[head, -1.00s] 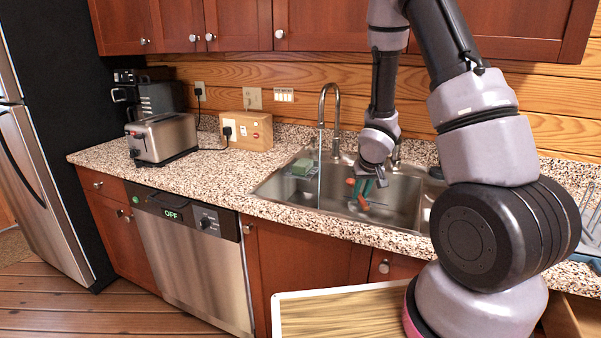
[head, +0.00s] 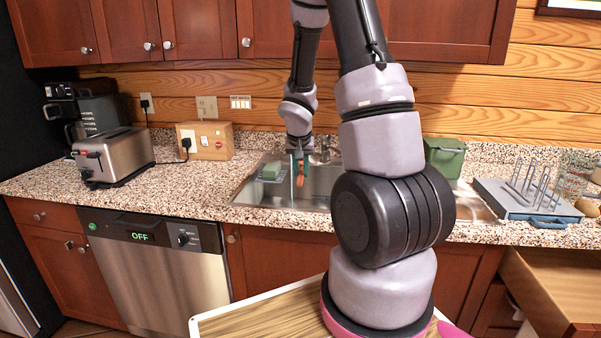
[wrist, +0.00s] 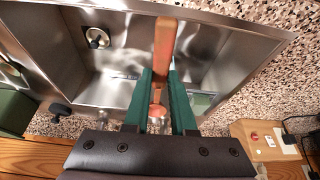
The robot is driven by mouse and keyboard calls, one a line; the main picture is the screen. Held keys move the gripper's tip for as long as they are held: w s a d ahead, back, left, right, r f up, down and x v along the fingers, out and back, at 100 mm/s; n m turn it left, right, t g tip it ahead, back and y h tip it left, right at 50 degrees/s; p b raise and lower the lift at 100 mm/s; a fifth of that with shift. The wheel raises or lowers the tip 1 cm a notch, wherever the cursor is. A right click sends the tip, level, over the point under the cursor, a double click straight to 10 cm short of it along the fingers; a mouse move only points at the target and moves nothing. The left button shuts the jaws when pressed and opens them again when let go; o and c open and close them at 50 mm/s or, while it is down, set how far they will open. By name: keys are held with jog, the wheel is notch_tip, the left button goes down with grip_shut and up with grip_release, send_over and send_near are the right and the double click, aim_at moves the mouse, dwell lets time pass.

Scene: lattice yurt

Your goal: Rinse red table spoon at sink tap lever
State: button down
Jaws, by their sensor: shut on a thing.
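My gripper (head: 299,160) is over the sink (head: 322,182), at the tap's place along its back. Its green fingers (wrist: 161,85) are shut on the red table spoon (wrist: 164,48), which looks orange-red and sticks out past the fingertips in the wrist view. In the head view the spoon (head: 300,172) hangs low in the basin's left part. A thin pale water stream (head: 292,181) shows just left of the spoon; I cannot tell whether it touches it. The tap's spout is mostly hidden behind my arm. I cannot make out the tap lever clearly.
A green sponge (head: 270,172) lies at the sink's left. A wooden box with sockets (head: 205,140) and a toaster (head: 112,157) stand farther left. A green bin (head: 445,156) and a dish rack (head: 528,200) stand right. A drawer (head: 550,285) is open at lower right.

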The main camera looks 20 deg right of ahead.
jog(key=w+f, duration=0.2)
jog(key=w, duration=1)
jog(key=shift+w+d+f, duration=0.25)
jog(key=shift+w+d, duration=0.05)
jog(key=shift+d, duration=0.2)
dwell(0.5)
jog(key=shift+d, duration=0.4)
jog(key=shift+a, duration=0.15)
jog(key=shift+a, duration=0.45)
jog(key=shift+d, duration=0.2)
jog(key=shift+d, duration=0.4)
